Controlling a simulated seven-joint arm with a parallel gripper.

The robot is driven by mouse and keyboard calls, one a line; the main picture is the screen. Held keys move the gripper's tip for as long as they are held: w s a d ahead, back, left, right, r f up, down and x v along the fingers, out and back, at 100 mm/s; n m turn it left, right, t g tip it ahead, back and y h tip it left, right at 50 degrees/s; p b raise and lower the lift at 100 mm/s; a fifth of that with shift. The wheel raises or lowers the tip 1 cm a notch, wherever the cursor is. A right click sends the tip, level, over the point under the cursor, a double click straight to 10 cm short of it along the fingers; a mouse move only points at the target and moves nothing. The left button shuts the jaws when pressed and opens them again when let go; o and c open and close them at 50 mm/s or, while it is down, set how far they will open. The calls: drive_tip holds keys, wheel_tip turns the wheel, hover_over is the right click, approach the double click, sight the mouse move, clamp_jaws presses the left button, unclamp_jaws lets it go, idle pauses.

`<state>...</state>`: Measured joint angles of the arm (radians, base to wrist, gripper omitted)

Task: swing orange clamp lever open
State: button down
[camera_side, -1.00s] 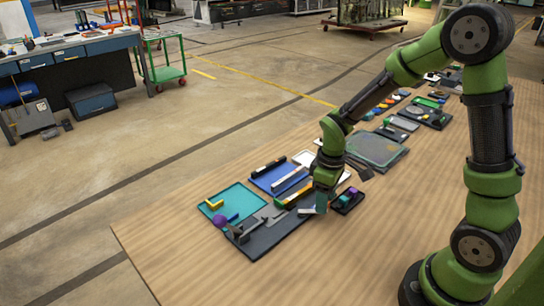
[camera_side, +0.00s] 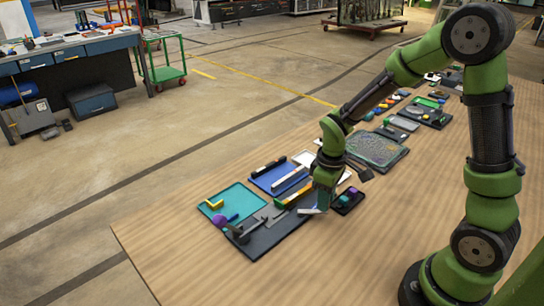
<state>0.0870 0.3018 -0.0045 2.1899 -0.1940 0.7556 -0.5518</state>
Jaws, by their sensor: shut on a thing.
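A dark grey plate (camera_side: 261,240) lies on the wooden table, with grey metal parts and a purple knob (camera_side: 219,221) at its left end. A narrow orange, yellow and green piece (camera_side: 283,203), apparently the clamp lever, shows at the plate's back edge, just left of my gripper. My gripper (camera_side: 314,210) points down at the plate's right end, low over it. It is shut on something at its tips. The tips are small, and my green wrist partly hides the contact. A pale piece shows beside the fingertips, and I cannot tell whether it is a finger or a part.
A teal tray (camera_side: 246,196) with a yellow angled piece and a blue tray (camera_side: 263,182) with bars lie behind the plate. A small black tray (camera_side: 348,203) stands close right of my gripper. More trays run toward the back right. The table's front is clear.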

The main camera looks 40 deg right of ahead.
drive_tip(key=shift+s+a+m, duration=0.4)
drive_tip(key=shift+a+m, duration=0.1)
drive_tip(key=shift+m, duration=0.7)
drive_tip(key=a+m, duration=0.1)
drive_tip(key=m, duration=0.2)
drive_tip(key=shift+s+a, duration=0.35)
drive_tip(key=a+m, duration=0.1)
drive_tip(key=m, duration=0.1)
drive_tip(key=a+m, duration=0.1)
drive_tip(key=m, duration=0.3)
drive_tip(key=shift+a, duration=0.4)
drive_tip(key=a+m, duration=0.1)
drive_tip(key=m, duration=0.2)
drive_tip(key=shift+w+a+m, duration=0.3)
drive_tip(key=shift+a, duration=0.05)
drive_tip(key=shift+w+a+m, duration=0.3)
drive_tip(key=shift+a+m, duration=0.05)
drive_tip(key=shift+m, duration=0.6)
drive_tip(key=shift+w+a+m, duration=0.3)
drive_tip(key=shift+a+m, duration=0.05)
drive_tip(key=shift+m, duration=0.6)
drive_tip(key=c, duration=0.9)
unclamp_jaws()
